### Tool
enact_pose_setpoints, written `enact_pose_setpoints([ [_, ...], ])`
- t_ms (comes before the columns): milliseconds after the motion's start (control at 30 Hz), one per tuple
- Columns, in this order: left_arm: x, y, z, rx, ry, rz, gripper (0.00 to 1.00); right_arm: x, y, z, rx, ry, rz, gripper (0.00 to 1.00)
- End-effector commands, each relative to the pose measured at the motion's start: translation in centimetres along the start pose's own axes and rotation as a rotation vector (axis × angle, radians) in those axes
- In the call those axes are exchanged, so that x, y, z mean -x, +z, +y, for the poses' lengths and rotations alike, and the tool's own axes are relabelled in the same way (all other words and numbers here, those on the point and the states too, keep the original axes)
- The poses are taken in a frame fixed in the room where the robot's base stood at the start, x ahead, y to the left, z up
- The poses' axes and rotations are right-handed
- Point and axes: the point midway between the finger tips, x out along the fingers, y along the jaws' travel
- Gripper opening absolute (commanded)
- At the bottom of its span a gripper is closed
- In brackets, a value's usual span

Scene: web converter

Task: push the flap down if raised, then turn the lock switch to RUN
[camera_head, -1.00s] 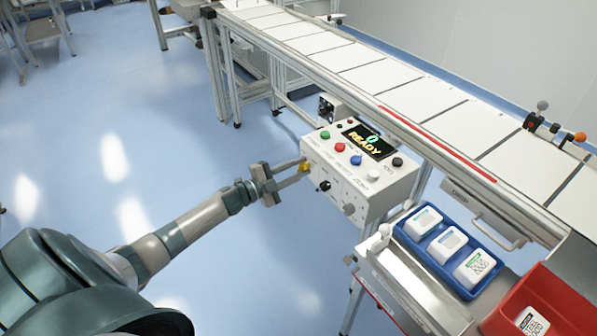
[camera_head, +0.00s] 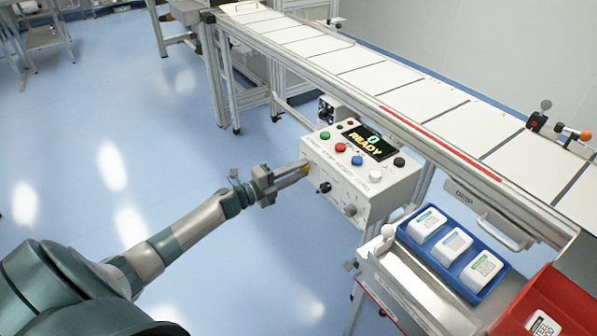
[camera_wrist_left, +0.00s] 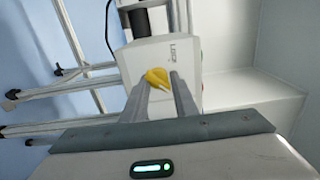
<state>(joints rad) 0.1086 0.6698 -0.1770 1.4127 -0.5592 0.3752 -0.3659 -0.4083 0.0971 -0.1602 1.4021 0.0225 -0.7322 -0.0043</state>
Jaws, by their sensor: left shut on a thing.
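The control box (camera_head: 362,190) stands beside the conveyor, and its display (camera_head: 369,142) reads READY. The yellow lock switch (camera_wrist_left: 156,78) is on the box's end face, under a LOCK label in the left wrist view. My left gripper (camera_head: 304,170) reaches the box's left end, its fingers shut on the switch. In the head view the fingers mostly hide the switch. I cannot make out a raised flap or a RUN mark. My right gripper is not in view.
Several coloured buttons (camera_head: 340,148) line the box top, with a black knob (camera_head: 324,187) and a grey knob (camera_head: 350,210) on its front. A blue tray (camera_head: 438,262) holds white packs at the right, near a red bin (camera_head: 572,300). Floor left of the box is clear.

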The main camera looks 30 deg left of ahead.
Motion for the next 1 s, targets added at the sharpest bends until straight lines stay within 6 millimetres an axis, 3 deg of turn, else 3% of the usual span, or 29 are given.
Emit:
enact_pose_setpoints([
  [233,0.2,-0.1,0.5,-0.001,0.008,0.0,0.04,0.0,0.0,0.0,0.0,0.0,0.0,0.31],
  [267,0.2,-0.1,0.5,-0.001,0.008,0.0,0.31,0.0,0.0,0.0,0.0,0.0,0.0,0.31],
  [300,0.1,-0.1,0.5,-0.001,0.008,0.0,0.4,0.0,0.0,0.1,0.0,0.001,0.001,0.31],
  [333,0.1,-0.1,0.5,-0.001,0.007,0.0,0.43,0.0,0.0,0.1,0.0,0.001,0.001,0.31],
  [767,0.4,0.0,0.2,0.001,0.003,-0.001,0.43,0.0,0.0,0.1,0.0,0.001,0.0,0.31],
  [1000,2.4,0.0,0.3,0.001,0.004,-0.001,0.43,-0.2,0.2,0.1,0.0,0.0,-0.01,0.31],
])
